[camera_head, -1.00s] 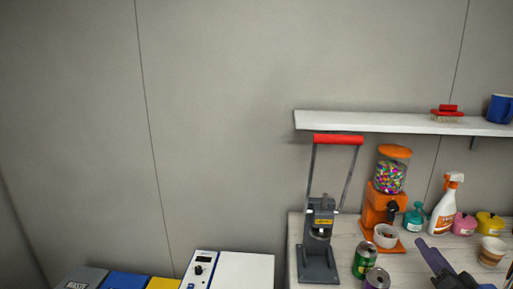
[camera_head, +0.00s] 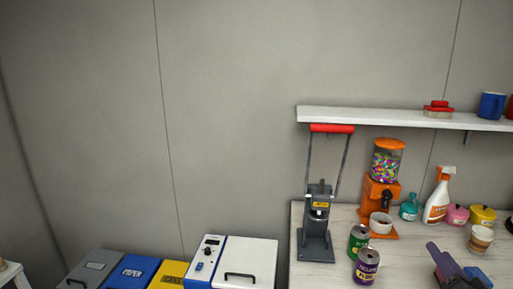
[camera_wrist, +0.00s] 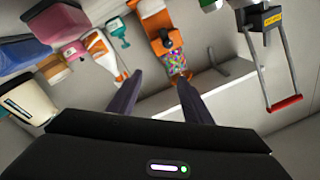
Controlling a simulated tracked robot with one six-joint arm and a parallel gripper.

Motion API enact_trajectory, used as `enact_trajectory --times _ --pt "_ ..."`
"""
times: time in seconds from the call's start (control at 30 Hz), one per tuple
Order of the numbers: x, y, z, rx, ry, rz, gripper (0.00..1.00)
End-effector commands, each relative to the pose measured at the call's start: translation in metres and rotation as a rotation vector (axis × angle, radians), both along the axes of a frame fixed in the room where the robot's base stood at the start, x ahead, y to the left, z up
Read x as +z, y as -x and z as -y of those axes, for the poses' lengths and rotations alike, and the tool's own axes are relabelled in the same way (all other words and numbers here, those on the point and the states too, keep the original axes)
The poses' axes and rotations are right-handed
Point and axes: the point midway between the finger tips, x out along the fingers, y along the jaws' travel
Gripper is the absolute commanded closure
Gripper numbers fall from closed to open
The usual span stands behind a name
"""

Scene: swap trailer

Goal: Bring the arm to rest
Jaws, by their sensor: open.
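My gripper (camera_wrist: 160,105) shows in the wrist view as two dark fingers, spread apart with nothing between them. That view is turned over, with the shelf below and the bench things above. In the head view a purple and dark part of my gripper or arm (camera_head: 447,262) shows at the lower right, over the bench. The fingers point toward the orange candy dispenser (camera_head: 385,180) and the wall, and I see no contact with anything.
The white bench (camera_head: 335,270) holds a can press (camera_head: 316,225), a green can (camera_head: 358,241), a purple can (camera_head: 367,267), a spray bottle (camera_head: 437,200) and a paper cup (camera_head: 480,240). A shelf (camera_head: 390,118) hangs above. Bins (camera_head: 130,273) and a white-lidded box (camera_head: 245,262) stand left.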

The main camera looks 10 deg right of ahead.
Motion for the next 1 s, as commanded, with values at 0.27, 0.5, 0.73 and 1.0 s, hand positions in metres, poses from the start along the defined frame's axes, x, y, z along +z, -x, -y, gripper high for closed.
enact_trajectory --times 0.27,0.5,0.73,1.0 --pt "0.008 -0.013 -0.004 -0.031 0.048 -0.061 0.55" --pt "0.017 -0.03 -0.014 -0.061 0.101 -0.135 0.55" --pt "0.032 -0.052 -0.038 -0.099 0.179 -0.248 0.55" --pt "0.054 -0.069 -0.087 -0.14 0.272 -0.423 0.55"
